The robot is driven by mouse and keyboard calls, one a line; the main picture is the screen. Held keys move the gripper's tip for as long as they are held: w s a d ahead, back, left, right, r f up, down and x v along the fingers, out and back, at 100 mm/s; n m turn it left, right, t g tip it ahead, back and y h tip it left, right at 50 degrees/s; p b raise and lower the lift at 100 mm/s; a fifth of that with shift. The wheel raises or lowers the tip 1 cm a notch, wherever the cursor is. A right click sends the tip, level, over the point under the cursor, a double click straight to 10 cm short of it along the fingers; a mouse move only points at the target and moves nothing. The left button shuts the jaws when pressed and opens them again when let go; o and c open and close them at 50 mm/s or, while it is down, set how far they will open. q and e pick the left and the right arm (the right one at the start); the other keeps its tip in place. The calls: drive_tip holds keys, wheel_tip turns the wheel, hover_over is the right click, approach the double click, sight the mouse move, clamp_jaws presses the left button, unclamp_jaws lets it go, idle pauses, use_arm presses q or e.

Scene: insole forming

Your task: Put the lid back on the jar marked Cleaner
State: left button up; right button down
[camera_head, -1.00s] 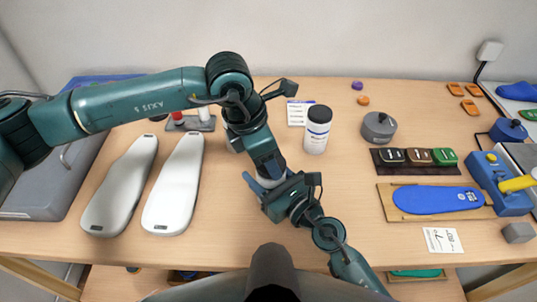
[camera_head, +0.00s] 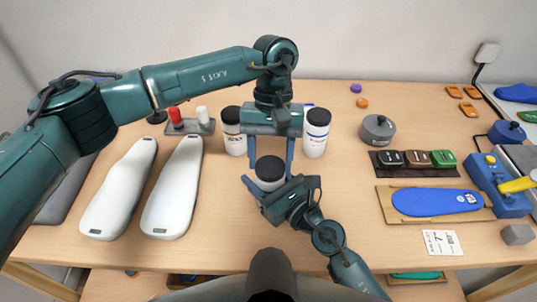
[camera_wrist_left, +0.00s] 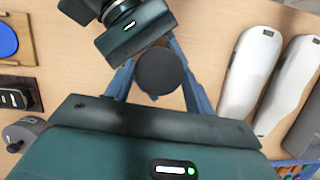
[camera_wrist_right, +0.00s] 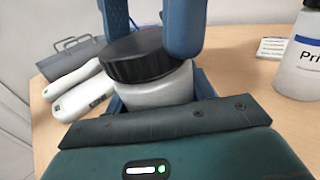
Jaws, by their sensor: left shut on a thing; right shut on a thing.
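A white jar (camera_head: 268,185) stands at the middle front of the table, with a black lid (camera_head: 270,168) on its top. Its label is not readable here. My right gripper (camera_head: 272,187) is shut around the jar's body. My left gripper (camera_head: 270,160) points down from above, its blue fingers shut on the lid from both sides. In the left wrist view the round lid (camera_wrist_left: 160,71) lies between the left fingers. In the right wrist view the lid (camera_wrist_right: 138,55) sits on the jar (camera_wrist_right: 160,88) and looks slightly tilted; I cannot tell whether it is fully seated.
Two other black-lidded white jars stand behind, one left (camera_head: 234,132) and one right (camera_head: 316,135); the right one's label begins "Pri" in the right wrist view (camera_wrist_right: 300,60). Two white foot forms (camera_head: 174,190) lie left. A grey pot (camera_head: 378,129) and blue insole (camera_head: 437,201) are right.

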use_arm(q)
drive_tip(key=m, duration=0.2)
drive_tip(key=m+y, duration=0.1)
drive_tip(key=m, duration=0.2)
drive_tip(key=shift+d+t, duration=0.2)
drive_tip(key=shift+t, duration=0.1)
drive_tip(key=m, duration=0.2)
drive_tip(key=m+t+y, duration=0.1)
drive_tip(key=m, duration=0.2)
drive_tip(key=shift+s+m+y, duration=0.15)
drive_tip(key=shift+m+y, duration=0.15)
drive_tip(key=o, duration=1)
drive_tip(key=shift+r, duration=2.25)
